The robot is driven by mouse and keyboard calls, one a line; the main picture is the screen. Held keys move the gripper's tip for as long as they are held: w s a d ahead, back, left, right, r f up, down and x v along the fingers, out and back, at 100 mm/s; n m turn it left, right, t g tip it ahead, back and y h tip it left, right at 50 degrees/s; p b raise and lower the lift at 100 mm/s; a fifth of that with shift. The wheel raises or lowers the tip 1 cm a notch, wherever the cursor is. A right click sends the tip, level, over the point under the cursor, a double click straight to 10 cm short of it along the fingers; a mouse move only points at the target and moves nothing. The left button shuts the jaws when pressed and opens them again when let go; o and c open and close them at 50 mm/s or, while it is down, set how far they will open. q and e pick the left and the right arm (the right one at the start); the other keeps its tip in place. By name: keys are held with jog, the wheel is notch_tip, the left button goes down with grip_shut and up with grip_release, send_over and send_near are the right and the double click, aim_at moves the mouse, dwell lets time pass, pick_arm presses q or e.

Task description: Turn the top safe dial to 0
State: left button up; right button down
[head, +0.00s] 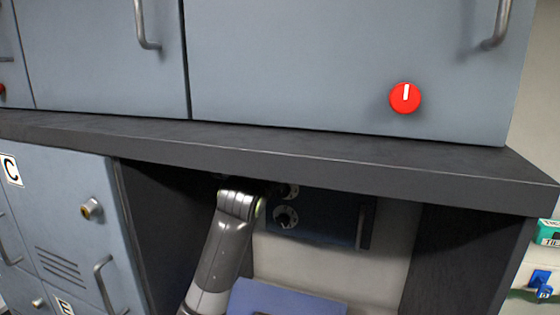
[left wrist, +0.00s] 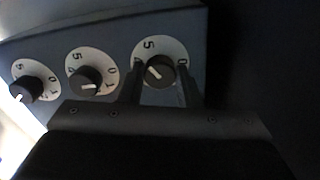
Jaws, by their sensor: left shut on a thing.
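The safe (head: 340,222) is a dark blue box mounted under the counter in the head view, with round dials on its left part. In the left wrist view three dials with white number rings and black knobs form a slanted row. The rightmost, which looks like the top safe dial (left wrist: 160,73), sits between the fingers of my left gripper (left wrist: 159,82), shut on its knob. Its white pointer slants to the upper left, roughly between the 5 and a partly covered number. The middle dial (left wrist: 88,76) and left dial (left wrist: 33,82) are free. My right gripper is not in view.
The counter (head: 300,150) overhangs the safe and hides part of my left gripper in the head view. A locker (head: 60,210) with a lock and handle stands left. A purple-blue object (head: 290,299) is below the safe. A red knob (head: 405,98) is on the upper cabinet.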

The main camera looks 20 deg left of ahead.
pick_arm(q)
jog(key=m, duration=2.6)
jog(key=shift+f, duration=0.15)
dwell(1.7)
dwell(0.5)
jog(key=o, duration=1)
jog(key=shift+c, duration=0.2)
